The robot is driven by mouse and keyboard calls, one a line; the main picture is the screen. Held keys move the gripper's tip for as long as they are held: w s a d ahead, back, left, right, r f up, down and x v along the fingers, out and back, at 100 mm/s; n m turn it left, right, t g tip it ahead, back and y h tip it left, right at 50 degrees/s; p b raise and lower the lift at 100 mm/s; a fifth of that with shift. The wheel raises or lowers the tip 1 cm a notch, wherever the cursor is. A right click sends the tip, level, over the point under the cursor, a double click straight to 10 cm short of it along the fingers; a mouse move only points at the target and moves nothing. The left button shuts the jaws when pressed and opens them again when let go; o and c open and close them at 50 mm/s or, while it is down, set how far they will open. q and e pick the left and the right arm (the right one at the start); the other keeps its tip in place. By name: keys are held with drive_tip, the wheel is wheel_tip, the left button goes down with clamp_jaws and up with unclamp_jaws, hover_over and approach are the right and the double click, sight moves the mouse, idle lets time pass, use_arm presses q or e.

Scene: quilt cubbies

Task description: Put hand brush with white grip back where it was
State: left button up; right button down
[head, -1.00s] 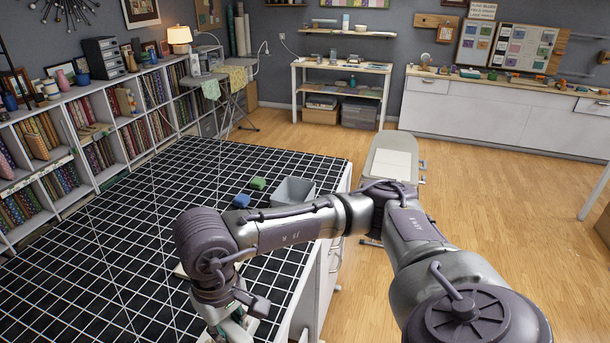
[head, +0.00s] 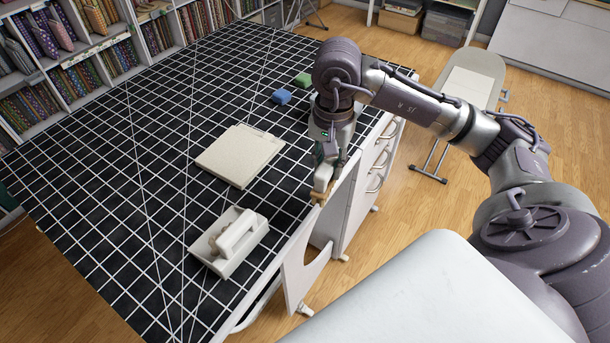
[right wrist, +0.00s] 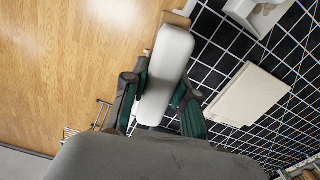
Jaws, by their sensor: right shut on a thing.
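The hand brush with the white grip is held by my right gripper (head: 327,172), which is shut on the white grip. In the head view the brush (head: 322,183) hangs below the fingers at the table's right edge, with a tan part at its lower end. In the right wrist view the long white grip (right wrist: 165,75) lies between the two fingers (right wrist: 159,104). Part of it is hidden by the gripper. Whether the brush touches the table cannot be told. My left gripper is not in view.
A black gridded table (head: 120,190) carries a flat beige board (head: 240,155), a pale tray-like object with a raised handle (head: 230,242), a blue block (head: 281,97) and a green block (head: 302,79). Drawers (head: 375,165) stand under the right edge. Wooden floor lies beyond.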

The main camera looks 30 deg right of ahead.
drive_tip(key=d+m, duration=0.1)
drive_tip(key=w+d+m, duration=0.1)
drive_tip(key=shift+d+p, duration=0.35)
drive_tip(key=shift+p, duration=0.05)
drive_tip(key=w+f+p, duration=0.2)
drive_tip(key=w+f, duration=0.1)
drive_tip(key=w+f+p, duration=0.2)
drive_tip(key=w+f, duration=0.1)
drive_tip(key=w, duration=0.1)
drive_tip(key=w+f+p, duration=0.2)
drive_tip(key=w+f, duration=0.1)
drive_tip(key=shift+w+a+f, duration=0.3)
drive_tip(key=shift+w+f, duration=0.05)
drive_tip(key=shift+f, duration=0.05)
drive_tip(key=shift+d+f, duration=0.1)
drive_tip(key=shift+f, duration=0.25)
drive_tip(key=shift+f, duration=0.15)
drive_tip(key=c, duration=0.9)
unclamp_jaws()
